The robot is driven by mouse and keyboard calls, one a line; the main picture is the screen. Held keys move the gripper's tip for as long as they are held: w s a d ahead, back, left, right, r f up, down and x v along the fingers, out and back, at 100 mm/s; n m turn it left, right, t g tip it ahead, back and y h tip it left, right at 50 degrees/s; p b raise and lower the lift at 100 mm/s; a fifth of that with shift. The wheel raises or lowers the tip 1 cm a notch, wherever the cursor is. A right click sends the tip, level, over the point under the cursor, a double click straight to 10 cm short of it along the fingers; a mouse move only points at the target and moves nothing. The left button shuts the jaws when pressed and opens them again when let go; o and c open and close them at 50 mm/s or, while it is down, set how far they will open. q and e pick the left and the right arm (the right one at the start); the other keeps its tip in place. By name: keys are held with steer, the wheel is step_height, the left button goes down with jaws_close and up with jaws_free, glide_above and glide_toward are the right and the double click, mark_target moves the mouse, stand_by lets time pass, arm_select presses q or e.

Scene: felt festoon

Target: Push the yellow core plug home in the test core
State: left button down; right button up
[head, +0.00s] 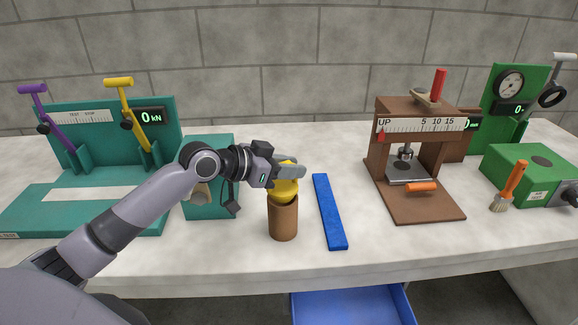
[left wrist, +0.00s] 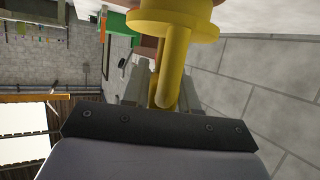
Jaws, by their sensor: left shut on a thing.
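The test core is a brown upright cylinder (head: 283,218) standing on the pale bench near its front edge, left of the blue strip. The yellow core plug (head: 286,190) is at the top of the core, upright and in line with it. My left gripper (head: 291,172) is shut on the plug's upper part. In the left wrist view the plug (left wrist: 175,28) shows its wide flange and a thinner round stem between the fingers (left wrist: 162,90). How deep the plug sits in the core cannot be told. My right gripper is not in view.
A blue flat bar (head: 330,211) lies right of the core. Teal lever machines (head: 90,215) and a teal block (head: 210,208) are left. A blue bin (head: 345,306) is below the bench.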

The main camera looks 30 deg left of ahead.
mark_target(290, 185)
arm_select(q)
steer(key=shift+f, duration=0.15)
stand_by(0.3)
steer(key=shift+f+b, duration=0.6)
steer(key=shift+f, duration=0.2)
steer(key=shift+s+d+f+b, duration=0.15)
steer(key=shift+f+b, duration=0.15)
steer(key=shift+f, duration=0.3)
steer(key=shift+w+a+r+p, duration=0.1)
steer(key=shift+r+p, duration=0.25)
steer(key=shift+r, duration=0.2)
steer(key=shift+w+a+r+p, duration=0.1)
steer(key=shift+r+p, duration=0.25)
steer(key=shift+r, duration=0.7)
